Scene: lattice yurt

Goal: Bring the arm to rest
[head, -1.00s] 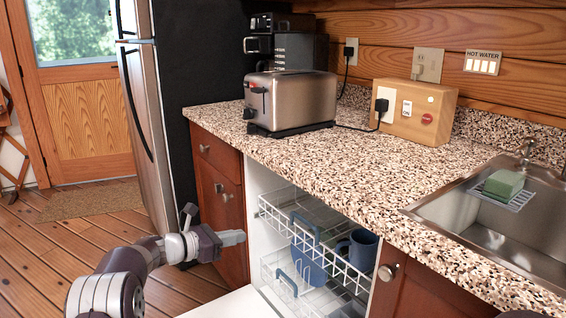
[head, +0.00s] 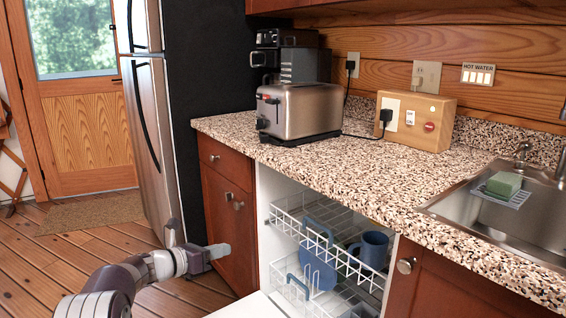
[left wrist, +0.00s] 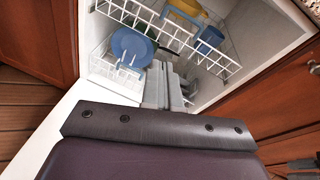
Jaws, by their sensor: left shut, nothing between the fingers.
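My left arm comes in from the lower left in the head view. Its gripper (head: 218,251) is shut and empty, in front of the wooden cabinet and left of the open dishwasher (head: 264,200). In the left wrist view the shut fingers (left wrist: 158,84) show in front of the dishwasher racks. No contact with the racks can be made out.
A toaster (head: 300,111), a wooden outlet box (head: 418,122) and a sink (head: 480,222) line the speckled counter. Wooden floor at left is free.

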